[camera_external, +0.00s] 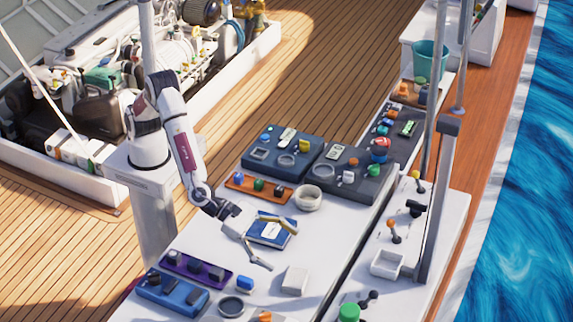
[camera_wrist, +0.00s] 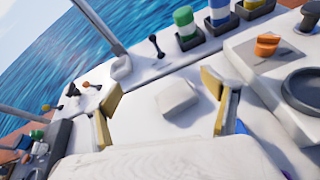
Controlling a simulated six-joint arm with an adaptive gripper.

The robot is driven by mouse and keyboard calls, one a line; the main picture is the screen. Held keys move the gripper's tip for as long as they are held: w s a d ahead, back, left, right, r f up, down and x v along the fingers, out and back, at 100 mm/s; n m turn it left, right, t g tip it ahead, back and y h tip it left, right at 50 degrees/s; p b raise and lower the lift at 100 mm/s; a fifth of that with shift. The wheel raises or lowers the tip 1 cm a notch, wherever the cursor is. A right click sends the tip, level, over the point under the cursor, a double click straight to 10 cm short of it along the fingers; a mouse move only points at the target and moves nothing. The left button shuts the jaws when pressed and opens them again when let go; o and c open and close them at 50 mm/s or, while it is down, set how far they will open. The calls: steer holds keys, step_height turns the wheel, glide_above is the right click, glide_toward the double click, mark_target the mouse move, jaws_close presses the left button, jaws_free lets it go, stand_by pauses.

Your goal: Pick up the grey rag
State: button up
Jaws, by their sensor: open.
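The grey rag (camera_external: 295,280) looks like a pale grey, folded block lying on the white table, right of and nearer the viewer than my gripper. In the wrist view the rag (camera_wrist: 178,98) lies ahead, between the two fingers in the picture, nearer the right one. My gripper (camera_external: 279,246) is open and empty, with its yellow-tipped fingers spread above the table. In the wrist view my gripper (camera_wrist: 163,103) shows a finger on each side, with clear gaps to the rag.
A blue book-like item (camera_external: 270,231) lies under my gripper. A small blue block (camera_external: 245,283) and a dark round dish (camera_external: 231,306) sit left of the rag. A white bowl (camera_external: 308,197) stands behind. A grey post (camera_external: 437,200) rises at the right. Table around the rag is clear.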

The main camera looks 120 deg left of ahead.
mark_target(300, 277)
steer(key=f+n+y, duration=0.1)
steer(key=f, duration=0.1)
steer(key=d+f+n, duration=0.1)
steer(key=f+n, duration=0.1)
steer(key=f, duration=0.1)
steer(key=s+f+n+y, duration=0.1)
steer(key=f+n, duration=0.1)
steer(key=f, duration=0.1)
steer(key=shift+d+f+y, duration=0.15)
steer(key=shift+f+y, duration=0.05)
steer(key=shift+y, duration=0.1)
steer(key=shift+x, duration=1.25)
steer(key=shift+r, duration=0.1)
steer(key=shift+w+a+f, duration=0.2)
steer(key=shift+w+a, duration=0.2)
steer(key=shift+w, duration=0.4)
steer(key=shift+w+a+f, duration=0.15)
steer(key=shift+w+a, duration=0.25)
steer(key=shift+w, duration=0.4)
steer(key=shift+x, duration=0.9)
steer(key=shift+d, duration=0.1)
steer(key=c, duration=1.2)
